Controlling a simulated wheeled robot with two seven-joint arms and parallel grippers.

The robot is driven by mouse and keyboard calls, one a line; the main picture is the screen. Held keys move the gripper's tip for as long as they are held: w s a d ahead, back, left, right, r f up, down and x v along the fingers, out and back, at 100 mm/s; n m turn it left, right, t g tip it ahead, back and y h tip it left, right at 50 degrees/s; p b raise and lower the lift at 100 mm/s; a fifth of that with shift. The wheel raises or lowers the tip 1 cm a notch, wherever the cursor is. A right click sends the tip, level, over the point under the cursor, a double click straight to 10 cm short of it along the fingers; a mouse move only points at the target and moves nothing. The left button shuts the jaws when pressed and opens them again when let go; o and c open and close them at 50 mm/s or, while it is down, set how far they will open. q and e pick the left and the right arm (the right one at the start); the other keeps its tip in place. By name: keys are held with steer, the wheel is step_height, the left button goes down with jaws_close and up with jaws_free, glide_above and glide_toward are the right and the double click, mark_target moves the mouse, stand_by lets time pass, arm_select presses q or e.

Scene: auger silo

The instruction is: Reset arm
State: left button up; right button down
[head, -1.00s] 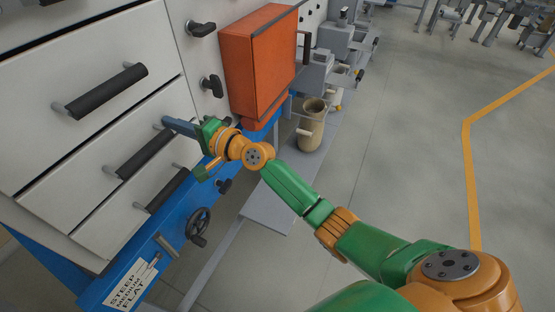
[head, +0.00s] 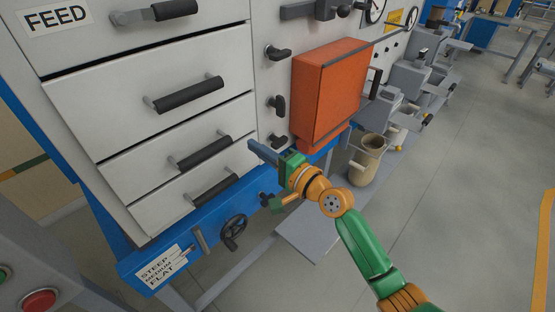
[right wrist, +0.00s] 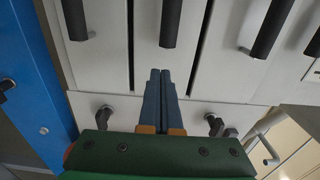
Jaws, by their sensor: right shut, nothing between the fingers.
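My right arm, green and orange, comes in from the lower right in the head view. Its gripper (head: 262,153) is in front of the white drawer cabinet (head: 83,92), near the right ends of the lower drawers. In the right wrist view the two blue fingers (right wrist: 159,88) lie side by side, shut and empty. They point toward a black drawer handle (right wrist: 171,22). I cannot tell whether the fingertips touch the cabinet. My left gripper is not in view.
An orange box (head: 325,95) is mounted just right of the right gripper. A black handwheel (head: 233,232) sits on the blue frame below. A tan container (head: 366,160) stands at the right. A red button (head: 40,300) is at lower left. Open floor lies at the right.

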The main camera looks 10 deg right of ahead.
steer(key=v, duration=0.6)
steer(key=d+f+g+h, duration=0.1)
steer(key=d+f+h, duration=0.2)
steer(key=f, duration=0.6)
steer(key=d+f+g+h, duration=0.1)
steer(key=d+f+h, duration=0.1)
steer(key=f, duration=0.7)
steer(key=s+d+f+n+g+h, duration=0.2)
steer(key=s+f, duration=0.2)
steer(key=f, duration=0.3)
steer(key=s+d+f+n+g+h, duration=0.15)
steer(key=s+f, duration=0.25)
steer(key=f, duration=0.4)
steer(key=s+d+f+n+g, duration=0.1)
steer(key=s+f, duration=0.4)
steer(key=s, duration=0.5)
steer(key=s+f+n+g+h, duration=0.1)
steer(key=s+f+n+g, duration=0.3)
steer(key=s, duration=0.7)
steer(key=s+d+f+n+g+h, duration=0.1)
steer(key=s+f+n+g, duration=0.2)
steer(key=s, duration=0.8)
step_height(320, 180, down, 4)
steer(key=shift+d+f+n, duration=0.2)
steer(key=shift+d+n, duration=0.2)
steer(key=shift+n, duration=0.55)
